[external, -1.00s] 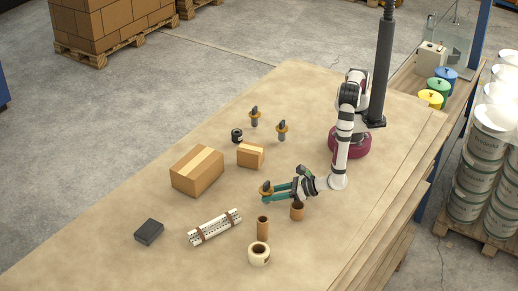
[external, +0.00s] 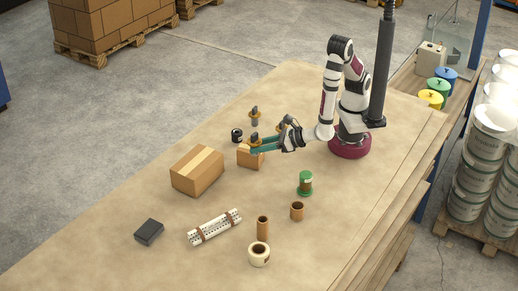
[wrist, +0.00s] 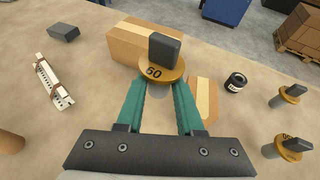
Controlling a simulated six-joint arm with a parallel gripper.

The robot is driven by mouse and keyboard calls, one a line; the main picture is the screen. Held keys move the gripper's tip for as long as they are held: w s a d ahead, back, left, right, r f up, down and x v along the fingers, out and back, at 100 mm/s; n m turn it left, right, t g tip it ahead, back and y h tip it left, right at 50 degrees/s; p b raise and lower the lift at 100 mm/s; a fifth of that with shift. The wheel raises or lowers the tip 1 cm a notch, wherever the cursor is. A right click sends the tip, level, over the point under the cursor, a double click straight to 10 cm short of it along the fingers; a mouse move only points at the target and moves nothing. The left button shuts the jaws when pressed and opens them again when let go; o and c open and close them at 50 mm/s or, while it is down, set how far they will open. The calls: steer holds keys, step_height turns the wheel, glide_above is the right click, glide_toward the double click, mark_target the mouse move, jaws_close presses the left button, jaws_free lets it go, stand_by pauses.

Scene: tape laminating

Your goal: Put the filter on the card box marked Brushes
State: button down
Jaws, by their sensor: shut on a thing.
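My gripper (external: 262,148) is shut on a brass-coloured disc tool (wrist: 150,74) with a black block handle on top, a grey stem below, and dark characters like "60". It holds this tool upright, over or close to the small card box (external: 246,159); I cannot tell whether they touch. The small box is partly hidden behind the fingers in the wrist view (wrist: 204,98). A larger taped card box (external: 197,171) stands to its left. No Brushes marking is readable on either. A green-ended cylinder (external: 305,183) stands right of the boxes; I cannot tell whether it is the filter.
Two similar disc tools (wrist: 286,96) (wrist: 290,147) and a black roll (wrist: 236,82) stand nearby. Brown tubes (external: 262,228) (external: 297,211), a cream tape roll (external: 259,254), a strapped white bundle (external: 214,227) and a dark block (external: 149,232) are towards the front. The table's middle is mostly clear.

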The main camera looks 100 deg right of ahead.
steer(key=w+d+r+m+g+h, duration=0.1)
steer(key=w+d+r+m+h, duration=0.1)
steer(key=w+d+r, duration=0.4)
steer(key=w+d+r+m+g+h, duration=0.1)
steer(key=w+d+r+m+h, duration=0.1)
steer(key=w+d, duration=0.7)
glide_above(200, 163)
step_height(200, 163, down, 6)
steer(key=shift+d+f, duration=0.15)
steer(key=shift+f, duration=2.1)
steer(key=c, duration=0.5)
jaws_free()
steer(key=shift+f, duration=0.1)
steer(key=shift+c, duration=0.2)
